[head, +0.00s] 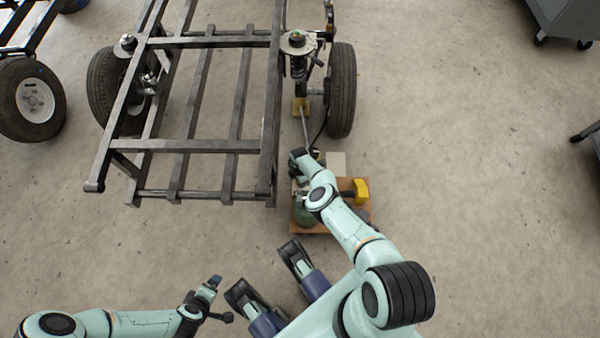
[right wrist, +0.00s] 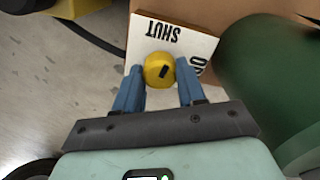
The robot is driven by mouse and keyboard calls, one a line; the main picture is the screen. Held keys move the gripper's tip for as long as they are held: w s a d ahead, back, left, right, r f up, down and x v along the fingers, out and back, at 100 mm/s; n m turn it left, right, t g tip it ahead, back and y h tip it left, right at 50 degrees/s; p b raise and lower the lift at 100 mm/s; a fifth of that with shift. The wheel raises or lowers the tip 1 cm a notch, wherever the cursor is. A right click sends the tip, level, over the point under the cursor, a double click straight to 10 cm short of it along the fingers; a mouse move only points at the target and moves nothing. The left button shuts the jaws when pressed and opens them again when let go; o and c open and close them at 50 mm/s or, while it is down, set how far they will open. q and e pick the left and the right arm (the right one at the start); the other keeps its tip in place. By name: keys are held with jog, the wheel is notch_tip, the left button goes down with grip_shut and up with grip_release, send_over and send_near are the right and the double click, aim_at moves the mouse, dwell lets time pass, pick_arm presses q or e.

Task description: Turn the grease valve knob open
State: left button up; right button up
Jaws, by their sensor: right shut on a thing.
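The yellow knob (right wrist: 158,70) with a short slanted black mark sits on a white label plate (right wrist: 205,47) in the right wrist view. The plate reads SHUT, upside down, and has a second word starting with O that is partly cut off or hidden. My right gripper (right wrist: 160,84) is shut on the knob, one blue finger on each side. In the head view my right arm hides the knob and fingertips. My left gripper (head: 208,288) is low at the left of the head view, away from the valve; its finger gap is unclear.
A green cylinder (right wrist: 262,80) stands close right of the knob. In the head view, an orange-brown board (head: 325,230) carries the equipment, including a yellow part (head: 359,191). A dark trailer frame (head: 195,146) with a wheel (head: 342,90) stands beyond.

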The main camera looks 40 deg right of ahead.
jog(key=m, duration=0.3)
jog(key=shift+m, duration=0.3)
jog(key=m, duration=0.4)
jog(key=shift+m, duration=0.3)
jog(key=m, duration=0.4)
jog(key=shift+m, duration=1.9)
jog(key=o, duration=1.1)
jog(key=shift+c, duration=0.2)
